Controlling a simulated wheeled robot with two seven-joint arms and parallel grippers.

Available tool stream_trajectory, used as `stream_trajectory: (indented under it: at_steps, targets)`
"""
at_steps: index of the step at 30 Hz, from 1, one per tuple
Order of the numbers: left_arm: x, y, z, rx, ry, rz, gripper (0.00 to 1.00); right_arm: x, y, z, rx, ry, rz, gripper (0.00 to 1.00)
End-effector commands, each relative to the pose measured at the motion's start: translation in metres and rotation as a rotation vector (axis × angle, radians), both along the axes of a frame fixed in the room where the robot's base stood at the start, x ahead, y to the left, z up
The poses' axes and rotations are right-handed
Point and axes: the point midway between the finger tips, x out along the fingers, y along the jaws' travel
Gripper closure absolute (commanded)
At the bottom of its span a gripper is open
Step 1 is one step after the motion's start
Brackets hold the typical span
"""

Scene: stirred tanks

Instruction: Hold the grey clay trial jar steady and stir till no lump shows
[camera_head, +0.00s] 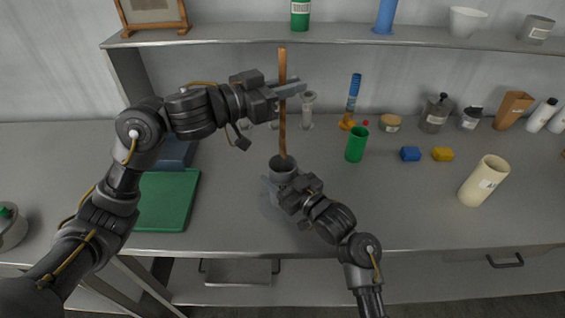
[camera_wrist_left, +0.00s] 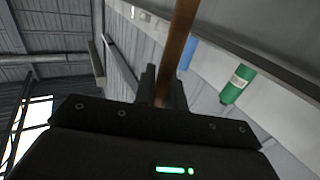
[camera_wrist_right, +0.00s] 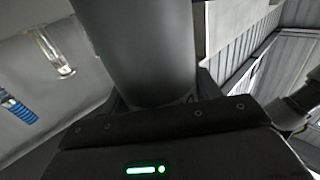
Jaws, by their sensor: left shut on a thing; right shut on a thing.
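The grey clay trial jar (camera_head: 283,165) stands upright on the grey bench, a little left of the middle in the head view. My right gripper (camera_head: 290,192) is shut on its lower body from the front; the jar fills the upper middle of the right wrist view (camera_wrist_right: 135,50). A brown wooden stirring stick (camera_head: 282,120) stands near upright with its lower end inside the jar. My left gripper (camera_head: 283,90) is shut on the stick's upper part, which also shows in the left wrist view (camera_wrist_left: 176,45). The jar's contents are hidden, so I cannot see any lumps.
A green mat (camera_head: 168,200) lies left. A shelf (camera_head: 340,36) runs behind.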

Motion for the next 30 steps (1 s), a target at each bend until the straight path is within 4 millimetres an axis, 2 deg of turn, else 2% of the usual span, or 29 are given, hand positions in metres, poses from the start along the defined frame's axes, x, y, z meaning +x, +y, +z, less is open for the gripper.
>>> stream_trajectory:
  at_steps: [8,9,14,24,30]
  targets:
    - [0.000,0.000,0.000,0.000,0.000,0.000,1.00,0.000,0.000,0.000,-0.001,0.001,0.000,0.63]
    - [0.000,0.000,0.000,0.000,0.000,0.000,1.00,0.000,0.000,0.000,-0.001,0.001,0.000,0.34]
    - [0.000,0.000,0.000,0.000,0.000,0.000,1.00,0.000,0.000,0.000,-0.001,0.001,0.000,0.13]
    - [0.000,0.000,0.000,0.000,0.000,0.000,1.00,-0.003,-0.003,-0.001,-0.001,0.001,-0.001,0.13]
    - [0.000,0.000,0.000,0.000,0.000,0.000,1.00,-0.026,-0.022,-0.001,-0.004,0.000,-0.001,0.13]
